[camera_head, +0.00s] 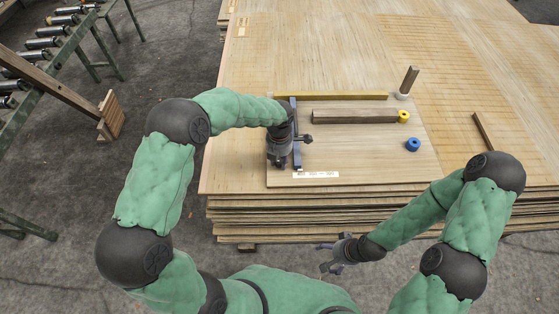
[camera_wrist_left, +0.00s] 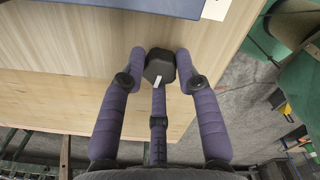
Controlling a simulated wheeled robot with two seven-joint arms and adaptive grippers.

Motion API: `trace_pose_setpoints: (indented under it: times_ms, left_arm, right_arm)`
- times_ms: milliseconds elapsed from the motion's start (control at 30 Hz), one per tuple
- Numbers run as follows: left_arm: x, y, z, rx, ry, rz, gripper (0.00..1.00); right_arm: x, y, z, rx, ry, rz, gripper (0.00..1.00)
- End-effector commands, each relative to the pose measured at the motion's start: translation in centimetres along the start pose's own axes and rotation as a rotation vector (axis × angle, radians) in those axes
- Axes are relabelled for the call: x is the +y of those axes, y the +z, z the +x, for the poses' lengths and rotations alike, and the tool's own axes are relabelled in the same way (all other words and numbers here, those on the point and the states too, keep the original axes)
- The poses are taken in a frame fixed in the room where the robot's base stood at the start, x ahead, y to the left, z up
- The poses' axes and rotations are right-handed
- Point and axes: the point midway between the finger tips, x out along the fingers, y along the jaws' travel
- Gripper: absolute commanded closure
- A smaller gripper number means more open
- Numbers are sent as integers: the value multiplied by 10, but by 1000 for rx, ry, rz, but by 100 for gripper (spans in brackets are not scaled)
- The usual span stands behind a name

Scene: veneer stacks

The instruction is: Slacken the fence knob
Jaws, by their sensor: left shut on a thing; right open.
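The fence knob (camera_wrist_left: 160,67) is a dark, faceted knob with a white mark on its near side. In the left wrist view it sits between the purple fingertips of my left gripper (camera_wrist_left: 161,80), which is shut on it. In the head view my left gripper (camera_head: 286,148) is over the left end of the board and hides the knob. The dark blue fence (camera_head: 296,135) stands beside the gripper; a dark blue edge (camera_wrist_left: 130,4) also shows at the top of the wrist view. My right gripper (camera_head: 336,254) is open and empty in front of the stack.
The board (camera_head: 370,168) lies on the veneer stack (camera_head: 232,165). A roller conveyor (camera_head: 45,45) stands at left.

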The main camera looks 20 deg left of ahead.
Motion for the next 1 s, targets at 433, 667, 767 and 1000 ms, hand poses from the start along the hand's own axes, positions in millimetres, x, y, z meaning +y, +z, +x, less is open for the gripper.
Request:
trace_pose_setpoints:
  times_ms: [433,667,767,1000]
  left_arm:
    - [1,0,1,2,1,-105,91]
    - [1,0,0,2,1,-119,53]
    - [1,1,0,2,1,-119,53]
    - [1,1,-3,1,1,-118,53]
  right_arm:
    - [0,0,0,0,0,0,13]
    - [0,0,0,0,0,0,13]
    - [0,0,0,0,0,0,13]
    - [-1,0,-2,0,0,0,13]
